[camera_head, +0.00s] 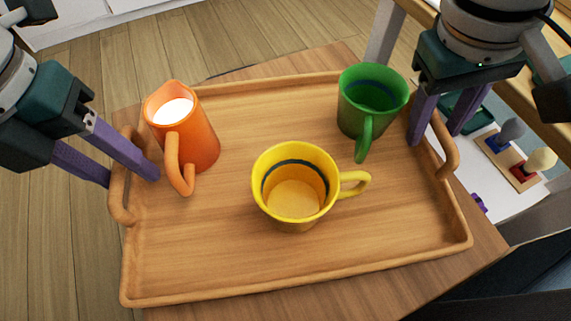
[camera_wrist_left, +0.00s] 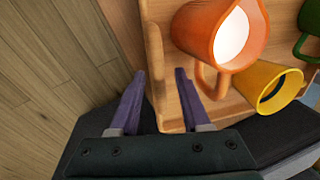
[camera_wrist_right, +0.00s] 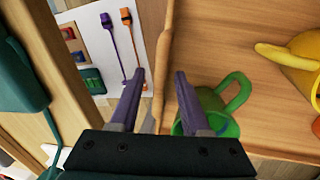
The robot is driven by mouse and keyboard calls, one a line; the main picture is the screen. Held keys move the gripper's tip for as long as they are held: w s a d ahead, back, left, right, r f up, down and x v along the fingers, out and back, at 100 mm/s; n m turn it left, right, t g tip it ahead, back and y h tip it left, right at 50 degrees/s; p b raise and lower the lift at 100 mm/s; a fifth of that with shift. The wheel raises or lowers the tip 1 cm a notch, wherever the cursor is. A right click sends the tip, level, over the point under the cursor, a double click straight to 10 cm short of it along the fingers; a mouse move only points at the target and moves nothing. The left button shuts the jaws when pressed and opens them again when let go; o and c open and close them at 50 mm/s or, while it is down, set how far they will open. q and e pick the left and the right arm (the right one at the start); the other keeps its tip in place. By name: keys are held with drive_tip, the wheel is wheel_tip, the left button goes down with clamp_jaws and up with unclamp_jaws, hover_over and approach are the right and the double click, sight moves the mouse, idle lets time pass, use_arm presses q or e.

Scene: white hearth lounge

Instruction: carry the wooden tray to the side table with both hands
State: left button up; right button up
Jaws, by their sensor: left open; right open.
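The wooden tray (camera_head: 200,255) rests on a wooden surface (camera_head: 490,240) and carries an orange jug (camera_head: 200,140) with white liquid, a yellow mug (camera_head: 290,205) and a green mug (camera_head: 365,105). My left gripper (camera_head: 130,180) is open at the tray's left handle; in the left wrist view its fingers (camera_wrist_left: 160,95) stand either side of the tray's edge. My right gripper (camera_head: 435,135) is open at the right handle (camera_head: 447,150); in the right wrist view its fingers (camera_wrist_right: 160,95) straddle the tray's edge. I cannot tell whether either gripper touches the tray.
At the right, a wooden-edged table (camera_head: 520,100) holds a white sheet with small coloured items on it, including a wooden board (camera_head: 512,165) with blue and red pieces. Bare wooden floor (camera_head: 60,240) lies to the left. A white cabinet base (camera_head: 90,12) stands at the back.

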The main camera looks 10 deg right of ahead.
use_arm(q)
wheel_tip(320, 180, up, 12)
drive_tip(key=a, duration=0.2)
drive_tip(key=shift+a+f, duration=0.15)
use_arm(e)
wheel_tip(320, 180, up, 12)
drive_tip(key=a, duration=0.2)
drive_tip(key=shift+a, duration=0.15)
drive_tip(key=shift+f, duration=0.1)
idle(0.4)
